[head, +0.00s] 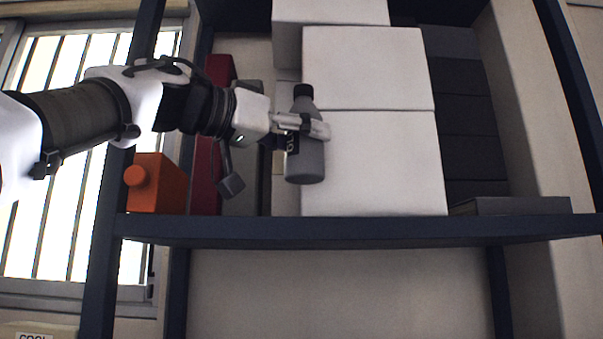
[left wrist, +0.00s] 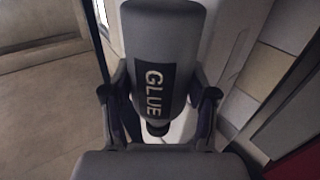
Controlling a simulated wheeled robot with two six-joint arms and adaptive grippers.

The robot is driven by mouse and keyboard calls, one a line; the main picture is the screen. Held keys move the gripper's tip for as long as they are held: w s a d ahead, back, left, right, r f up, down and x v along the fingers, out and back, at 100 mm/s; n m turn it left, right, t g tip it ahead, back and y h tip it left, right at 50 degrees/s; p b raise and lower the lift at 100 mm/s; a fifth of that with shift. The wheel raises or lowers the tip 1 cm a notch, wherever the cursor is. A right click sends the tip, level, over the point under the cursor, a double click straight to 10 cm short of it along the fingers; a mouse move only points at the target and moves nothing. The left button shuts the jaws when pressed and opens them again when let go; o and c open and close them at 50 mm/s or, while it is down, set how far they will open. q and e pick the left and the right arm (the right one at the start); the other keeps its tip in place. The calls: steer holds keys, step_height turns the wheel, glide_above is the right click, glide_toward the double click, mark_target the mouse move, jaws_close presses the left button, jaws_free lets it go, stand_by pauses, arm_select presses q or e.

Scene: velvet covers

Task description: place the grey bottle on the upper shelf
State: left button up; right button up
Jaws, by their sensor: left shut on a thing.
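The grey bottle (head: 305,160) has a black cap and a dark label, and hangs upright in my left gripper (head: 322,130). In the left wrist view the bottle (left wrist: 158,40) shows the word GLUE on its label, between the two fingers of the gripper (left wrist: 160,105). The gripper is shut on the bottle's upper body. The upper shelf (head: 330,229) is a dark blue board. The bottle's base is above the board's front edge in the head view, with a gap between them. My right gripper is not in view.
Large white boxes (head: 375,165) are stacked behind the bottle. An orange container (head: 158,185) and red items (head: 206,178) stand on the shelf at left. Dark boxes (head: 470,155) and a flat grey box (head: 510,206) are at right. A dark post (head: 105,240) rises at left.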

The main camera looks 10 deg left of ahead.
arm_select(q)
steer(key=w+a+f+p, duration=0.1)
steer(key=w, duration=0.1)
steer(key=w+a+f+p, duration=0.1)
steer(key=w+a+f, duration=0.1)
steer(key=w+a+f+p, duration=0.1)
steer(key=w+p, duration=0.1)
steer(key=shift+w+a+f, duration=0.3)
steer(key=shift+w+a, duration=0.1)
steer(key=shift+s+r, duration=0.15)
steer(key=shift+s, duration=0.05)
steer(key=shift+s+f, duration=0.1)
steer(key=shift+f, duration=0.1)
steer(key=o, duration=1.5)
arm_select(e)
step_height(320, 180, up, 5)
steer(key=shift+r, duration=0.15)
